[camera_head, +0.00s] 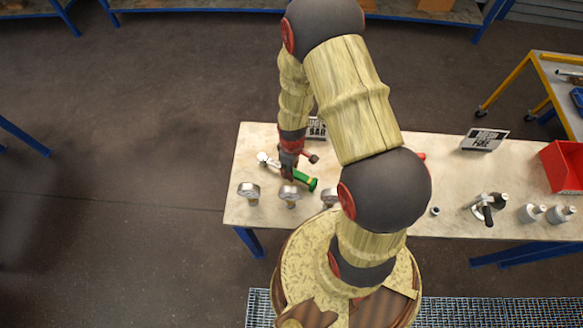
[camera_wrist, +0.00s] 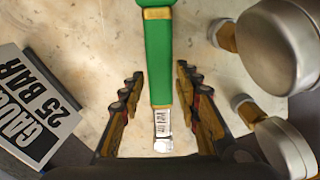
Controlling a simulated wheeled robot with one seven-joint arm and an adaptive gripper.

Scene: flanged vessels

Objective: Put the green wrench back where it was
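The green wrench (camera_head: 304,181) lies on the long table in the head view, its green handle to the right and a metal end at upper left. In the wrist view, its green handle (camera_wrist: 159,55) with gold bands runs down the middle, ending in a short marked metal shank. My gripper (camera_wrist: 158,85) is open, with one finger on each side of the handle and a gap on both sides. In the head view my gripper (camera_head: 289,168) is over the wrench, hiding part of it. I cannot tell its exact height.
Several round gauges stand in front of the wrench, one at left (camera_head: 248,192). A gauge sign (camera_wrist: 38,105) is on the other side. Farther right are a second sign (camera_head: 485,139), grey fittings (camera_head: 531,212) and a red bin (camera_head: 563,166). My arm hides the table's middle.

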